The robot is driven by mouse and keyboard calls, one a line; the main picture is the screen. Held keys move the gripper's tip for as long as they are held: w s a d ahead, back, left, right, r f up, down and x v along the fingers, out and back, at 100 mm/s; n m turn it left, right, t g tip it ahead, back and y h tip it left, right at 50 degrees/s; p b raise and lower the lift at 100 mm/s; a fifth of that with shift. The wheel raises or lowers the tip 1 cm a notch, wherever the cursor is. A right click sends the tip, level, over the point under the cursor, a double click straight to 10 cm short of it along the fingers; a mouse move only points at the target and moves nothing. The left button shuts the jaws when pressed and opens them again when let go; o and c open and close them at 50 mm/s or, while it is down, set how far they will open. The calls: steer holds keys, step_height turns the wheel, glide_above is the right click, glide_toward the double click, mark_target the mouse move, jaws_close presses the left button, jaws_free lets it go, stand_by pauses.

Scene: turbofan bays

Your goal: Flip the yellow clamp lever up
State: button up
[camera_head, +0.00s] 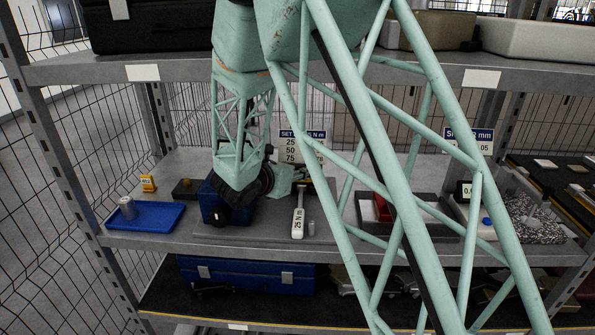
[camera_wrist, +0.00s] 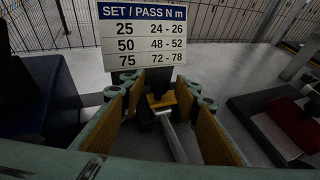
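My gripper (camera_wrist: 156,90) is open, its two teal fingers with orange-yellow inner pads spread apart in the wrist view. Between and beyond the fingers is a small yellow piece (camera_wrist: 162,99) with a pale bar (camera_wrist: 174,138) running from it toward the camera. I cannot tell for sure whether this piece is the clamp lever. No finger visibly touches it. In the head view my gripper (camera_head: 283,180) is over the middle shelf, beside a blue box (camera_head: 213,203) with a black knob. My arm hides much of that area. A white handle marked 25 N m (camera_head: 298,222) lies just right of it.
A sign with torque values (camera_wrist: 150,38) stands behind. A red part (camera_head: 382,208) is at right. Shelf posts and the upper shelf bound the space.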

steer(key=shift+c, duration=0.5)
jaws_close()
